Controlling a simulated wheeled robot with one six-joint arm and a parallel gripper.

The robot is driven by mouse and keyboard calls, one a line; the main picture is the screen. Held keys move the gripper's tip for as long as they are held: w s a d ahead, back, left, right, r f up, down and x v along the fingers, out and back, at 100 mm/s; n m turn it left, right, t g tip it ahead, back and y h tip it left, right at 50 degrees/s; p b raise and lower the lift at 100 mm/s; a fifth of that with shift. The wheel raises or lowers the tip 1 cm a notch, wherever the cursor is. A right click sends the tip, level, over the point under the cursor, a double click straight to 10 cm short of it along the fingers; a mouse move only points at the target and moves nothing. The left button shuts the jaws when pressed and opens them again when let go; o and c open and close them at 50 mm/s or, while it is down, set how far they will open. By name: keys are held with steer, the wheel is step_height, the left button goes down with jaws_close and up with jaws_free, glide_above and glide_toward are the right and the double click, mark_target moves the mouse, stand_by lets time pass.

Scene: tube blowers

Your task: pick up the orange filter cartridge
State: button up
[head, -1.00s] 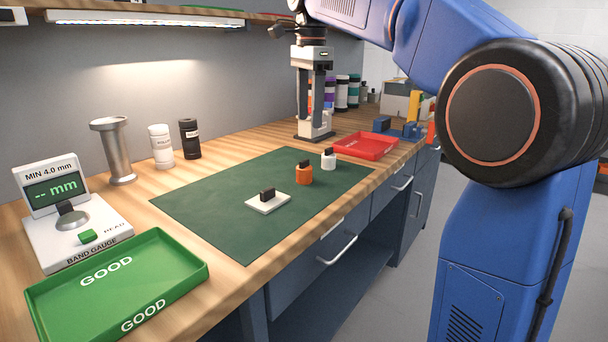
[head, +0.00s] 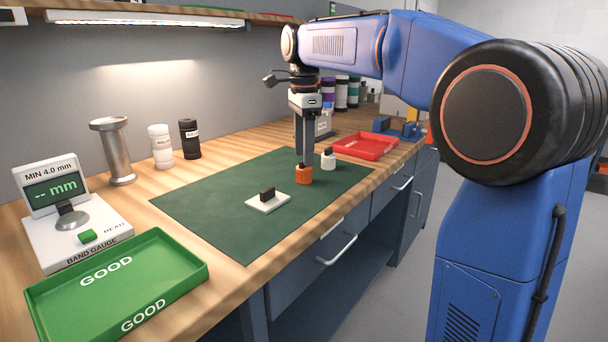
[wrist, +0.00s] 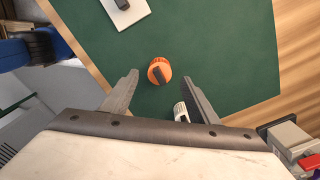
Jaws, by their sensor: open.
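The orange filter cartridge (head: 304,175) stands upright on the green mat (head: 230,212), with a dark tab on its top. In the wrist view the orange cartridge (wrist: 159,72) lies ahead of the gap between my fingers, nothing touching it. My gripper (head: 304,158) is open and empty, pointing down just above and behind the cartridge. In the wrist view its two fingers (wrist: 160,78) stand wide apart. The fingers partly hide the cartridge's dark tab in the head view.
A white cartridge (head: 328,160) stands close behind to the right; it shows by the right finger in the wrist view (wrist: 181,112). A white plate with a dark tab (head: 268,203) lies nearer. A red tray (head: 366,146), green GOOD tray (head: 190,262) and band gauge (head: 72,235) flank the mat.

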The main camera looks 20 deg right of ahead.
mark_target(303, 167)
steer(key=shift+a+f, duration=0.1)
steer(key=shift+f, duration=2.9)
steer(key=c, duration=1.1)
